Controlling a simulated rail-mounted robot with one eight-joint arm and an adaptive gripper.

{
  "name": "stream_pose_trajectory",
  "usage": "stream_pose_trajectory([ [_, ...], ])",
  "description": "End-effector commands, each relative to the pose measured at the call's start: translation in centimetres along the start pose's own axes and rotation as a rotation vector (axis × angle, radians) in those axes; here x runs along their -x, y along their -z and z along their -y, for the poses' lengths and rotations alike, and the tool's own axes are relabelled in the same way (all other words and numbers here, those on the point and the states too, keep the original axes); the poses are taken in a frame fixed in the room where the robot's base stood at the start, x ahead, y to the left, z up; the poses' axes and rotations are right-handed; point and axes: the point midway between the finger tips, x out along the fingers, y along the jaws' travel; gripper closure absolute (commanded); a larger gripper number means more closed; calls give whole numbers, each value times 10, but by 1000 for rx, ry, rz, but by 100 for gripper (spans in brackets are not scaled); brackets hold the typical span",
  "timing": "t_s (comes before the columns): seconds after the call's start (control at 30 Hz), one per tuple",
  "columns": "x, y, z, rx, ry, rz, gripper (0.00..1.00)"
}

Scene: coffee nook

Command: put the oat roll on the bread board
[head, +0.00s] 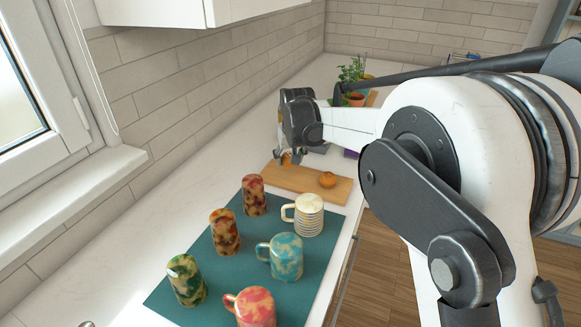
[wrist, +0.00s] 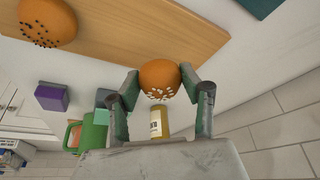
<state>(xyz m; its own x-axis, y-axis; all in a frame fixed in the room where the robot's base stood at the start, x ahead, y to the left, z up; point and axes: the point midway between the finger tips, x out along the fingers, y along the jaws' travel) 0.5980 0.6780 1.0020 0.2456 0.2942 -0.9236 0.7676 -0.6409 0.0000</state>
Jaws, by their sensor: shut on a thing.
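The oat roll (wrist: 160,76), an orange-brown bun with pale flakes, is between the fingertips of my gripper (wrist: 161,79) in the wrist view. My gripper (head: 290,158) is shut on it; in the head view the roll shows only as a small orange patch. The wooden bread board (head: 300,187) lies on the counter beyond the mugs, and my gripper is at its far left end. The board also shows in the wrist view (wrist: 150,32), behind the held roll. I cannot tell whether the roll touches it.
Another roll (head: 327,180), dark-seeded in the wrist view (wrist: 47,22), sits on the board. Several mugs and cups stand on a teal mat (head: 220,277) in front. A purple box (wrist: 52,97), a green item (wrist: 93,137) and a labelled bottle (wrist: 158,122) are nearby. The tiled wall is at left.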

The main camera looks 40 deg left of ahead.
Motion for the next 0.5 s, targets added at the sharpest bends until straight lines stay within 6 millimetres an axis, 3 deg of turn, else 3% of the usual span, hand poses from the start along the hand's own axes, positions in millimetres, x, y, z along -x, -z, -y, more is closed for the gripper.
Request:
stream_pose_trajectory([
  [0.27,-31,-13,1,0,0,0,84],
  [0.5,-34,-14,1,0,0,0,84],
])
